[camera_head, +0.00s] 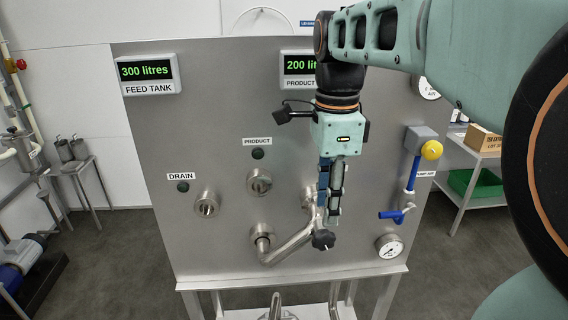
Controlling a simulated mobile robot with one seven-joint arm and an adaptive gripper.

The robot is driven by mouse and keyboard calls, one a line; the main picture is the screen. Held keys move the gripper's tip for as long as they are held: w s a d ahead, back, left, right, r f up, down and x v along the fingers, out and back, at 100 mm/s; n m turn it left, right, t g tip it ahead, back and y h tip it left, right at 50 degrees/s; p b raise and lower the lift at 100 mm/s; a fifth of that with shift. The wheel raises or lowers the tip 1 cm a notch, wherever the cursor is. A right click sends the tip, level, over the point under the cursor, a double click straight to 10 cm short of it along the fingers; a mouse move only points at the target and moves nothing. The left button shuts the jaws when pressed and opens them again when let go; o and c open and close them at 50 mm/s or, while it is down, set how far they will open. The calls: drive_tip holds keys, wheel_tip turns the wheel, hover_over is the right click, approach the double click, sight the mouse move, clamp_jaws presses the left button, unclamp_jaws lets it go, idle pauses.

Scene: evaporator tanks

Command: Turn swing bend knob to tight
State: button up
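The swing bend (290,244) is a bent metal pipe on the steel panel. It runs from a lower left port (262,238) toward the port behind my gripper. A dark star-shaped knob (323,239) shows at the bend's right end. My gripper (331,217) points down in front of the panel, with its fingertips just above the knob. Whether they touch the knob, and how far apart they are, cannot be told. The fingers hide part of the bend's upper right end and the port there. The knob's tightness cannot be read.
My arm covers the upper right. Free floor shows on both sides.

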sight(325, 230)
wheel_tip(325, 230, down, 6)
drive_tip(key=shift+r, duration=0.15)
clamp_jaws()
idle(0.3)
